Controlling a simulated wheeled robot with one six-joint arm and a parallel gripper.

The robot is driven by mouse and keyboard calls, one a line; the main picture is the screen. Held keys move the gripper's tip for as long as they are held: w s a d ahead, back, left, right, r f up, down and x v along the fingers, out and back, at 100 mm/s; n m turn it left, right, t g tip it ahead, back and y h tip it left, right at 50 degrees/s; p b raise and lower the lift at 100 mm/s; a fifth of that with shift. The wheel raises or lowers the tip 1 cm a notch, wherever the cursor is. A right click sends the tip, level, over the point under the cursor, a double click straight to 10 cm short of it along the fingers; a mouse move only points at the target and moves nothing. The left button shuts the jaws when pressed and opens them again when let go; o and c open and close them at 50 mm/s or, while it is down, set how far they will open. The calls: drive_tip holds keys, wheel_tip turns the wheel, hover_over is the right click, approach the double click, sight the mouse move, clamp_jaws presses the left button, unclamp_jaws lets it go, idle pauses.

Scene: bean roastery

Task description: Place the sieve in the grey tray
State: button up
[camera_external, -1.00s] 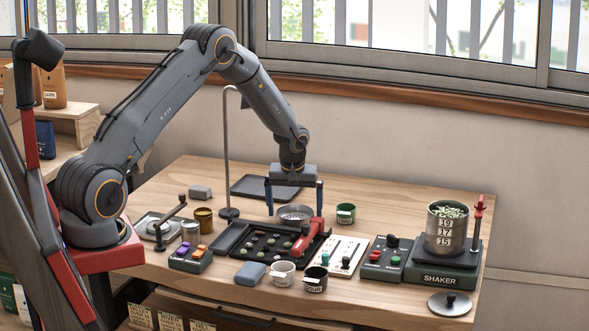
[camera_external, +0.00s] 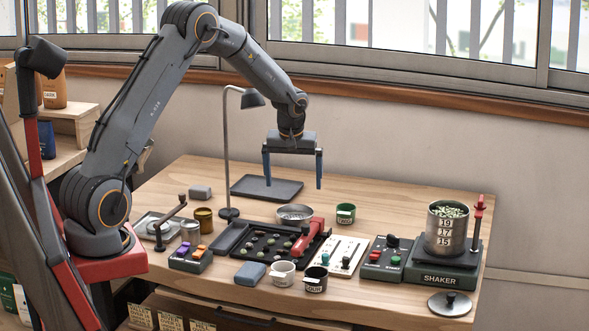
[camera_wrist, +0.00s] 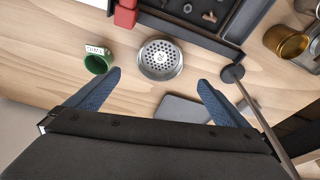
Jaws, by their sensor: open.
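The sieve (camera_external: 295,213) is a round, shallow metal pan with a perforated bottom. It lies flat on the wooden table, in front of the grey tray and apart from it. In the wrist view the sieve (camera_wrist: 160,58) shows whole, beyond my fingertips. The grey tray (camera_external: 266,188) is a flat, dark, empty tray at the back of the table. In the wrist view part of the tray (camera_wrist: 182,111) shows between my fingers. My gripper (camera_external: 293,186) is open and empty, raised above the sieve. Its blue fingers (camera_wrist: 160,77) are spread wide in the wrist view.
A green cup (camera_external: 346,213) stands right of the sieve. A black sorting tray (camera_external: 232,240) with a red handle is in front. A thin lamp (camera_external: 227,150) rises left of the grey tray. The shaker (camera_external: 440,278) with stacked, bean-filled sieves stands far right.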

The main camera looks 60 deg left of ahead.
drive_tip(key=s+d+r+m, duration=0.1)
drive_tip(key=s+d+m, duration=0.15)
drive_tip(key=d, duration=0.35)
drive_tip(key=s+d+r+m+h, duration=0.1)
drive_tip(key=s+d, duration=0.3)
drive_tip(key=d, duration=0.3)
drive_tip(key=s+d+r+m, duration=0.1)
drive_tip(key=s+d+m, duration=0.1)
drive_tip(key=s+d, duration=0.3)
drive_tip(key=s+d+f+m+g+h, duration=0.1)
drive_tip(key=s+d+m, duration=0.4)
drive_tip(key=s+d, duration=0.9)
drive_tip(key=s, duration=0.3)
drive_tip(key=shift+s+d+f+m+h, duration=0.2)
drive_tip(key=shift+s+d+m+h, duration=0.05)
drive_tip(key=shift+m+h, duration=0.1)
